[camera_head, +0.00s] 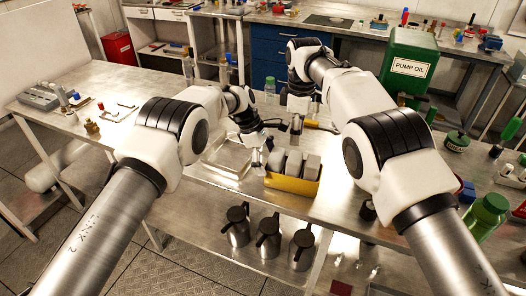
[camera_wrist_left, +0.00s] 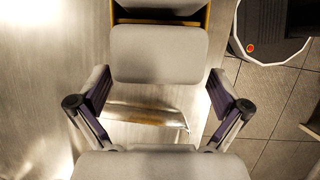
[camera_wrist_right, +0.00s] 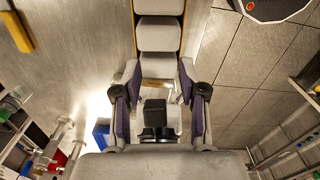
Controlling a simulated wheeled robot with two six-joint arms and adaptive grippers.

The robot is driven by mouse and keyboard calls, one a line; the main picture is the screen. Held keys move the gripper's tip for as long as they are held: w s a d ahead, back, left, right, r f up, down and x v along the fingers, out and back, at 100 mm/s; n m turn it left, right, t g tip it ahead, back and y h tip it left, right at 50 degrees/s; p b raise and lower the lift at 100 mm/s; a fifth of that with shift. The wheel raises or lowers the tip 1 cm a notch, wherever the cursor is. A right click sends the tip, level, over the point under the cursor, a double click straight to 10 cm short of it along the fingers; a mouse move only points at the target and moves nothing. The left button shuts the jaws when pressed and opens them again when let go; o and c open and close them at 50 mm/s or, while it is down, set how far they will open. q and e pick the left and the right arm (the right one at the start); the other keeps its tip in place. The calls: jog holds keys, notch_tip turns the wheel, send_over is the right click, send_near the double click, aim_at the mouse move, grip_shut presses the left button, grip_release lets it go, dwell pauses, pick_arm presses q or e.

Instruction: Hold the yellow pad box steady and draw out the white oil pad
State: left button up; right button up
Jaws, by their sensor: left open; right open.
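The yellow pad box (camera_head: 292,184) stands on the steel table with a row of thick pale pads (camera_head: 311,167) upright in it. My left gripper (camera_head: 262,158) is open at the box's left end. In the left wrist view its fingers (camera_wrist_left: 158,98) stand apart on either side, just short of the nearest pale pad (camera_wrist_left: 158,53). My right gripper (camera_head: 298,122) is open, higher and behind the box. In the right wrist view the row of pads (camera_wrist_right: 159,34) lies ahead of its spread fingers (camera_wrist_right: 160,108). A dark block shows between those fingers; I cannot tell what it is.
A clear shallow tray (camera_head: 228,158) lies left of the box. A yellow-handled tool (camera_head: 322,126) lies behind it. Metal jugs (camera_head: 268,238) stand on the lower shelf in front.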

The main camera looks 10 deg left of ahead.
pick_arm(q)
jog(key=x, duration=0.4)
jog(key=shift+w, duration=0.2)
pick_arm(e)
jog(key=shift+w+d+f, duration=0.15)
jog(key=shift+w, duration=0.05)
pick_arm(q)
jog(key=shift+r, duration=0.1)
jog(key=shift+s, duration=0.1)
jog(key=shift+c, duration=0.4)
pick_arm(e)
jog(key=shift+s, duration=0.1)
